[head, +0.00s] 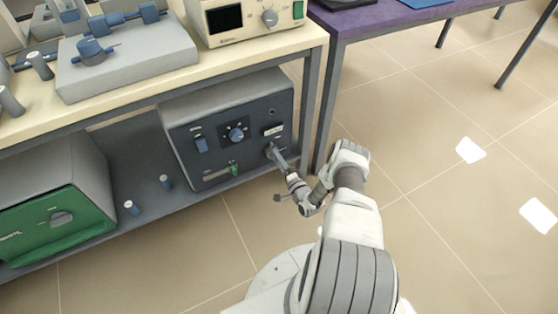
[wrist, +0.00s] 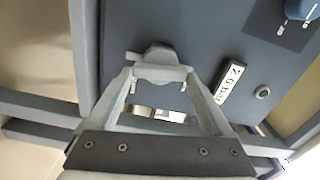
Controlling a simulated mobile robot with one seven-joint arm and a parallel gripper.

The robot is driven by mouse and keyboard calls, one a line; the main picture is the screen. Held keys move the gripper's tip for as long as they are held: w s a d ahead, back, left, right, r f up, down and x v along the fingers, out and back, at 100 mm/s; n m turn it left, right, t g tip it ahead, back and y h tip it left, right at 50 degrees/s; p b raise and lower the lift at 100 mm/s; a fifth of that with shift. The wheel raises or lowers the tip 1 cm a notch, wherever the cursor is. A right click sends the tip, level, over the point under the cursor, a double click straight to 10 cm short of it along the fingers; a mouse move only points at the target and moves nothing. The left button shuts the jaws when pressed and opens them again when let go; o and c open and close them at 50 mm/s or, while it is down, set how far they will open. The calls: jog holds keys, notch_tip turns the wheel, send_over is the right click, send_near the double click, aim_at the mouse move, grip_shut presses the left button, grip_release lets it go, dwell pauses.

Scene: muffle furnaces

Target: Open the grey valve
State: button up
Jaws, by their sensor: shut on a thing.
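The grey valve (head: 269,150) is on the right side of the dark front panel of a box on the lower shelf. In the wrist view the grey valve (wrist: 160,56) shows as a rounded grey knob with a small stub to the left. My gripper (head: 279,160) reaches it from the front right. In the wrist view my gripper (wrist: 160,84) has its two fingertips on either side of the valve's lower part, shut on it. The fingers partly hide the valve, and its turn angle is hard to tell.
The dark box (head: 186,134) also bears a blue knob (head: 236,134) and a white label (wrist: 230,83). A table leg (head: 308,110) stands close to its right. A green-fronted box (head: 60,220) and small blue-capped pieces are on the shelf at left.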

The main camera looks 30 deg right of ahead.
jog(key=shift+m, duration=0.8)
jog(key=shift+a+f, duration=0.1)
jog(key=o, duration=1.1)
jog(key=shift+o, duration=0.2)
jog(key=shift+s, duration=0.15)
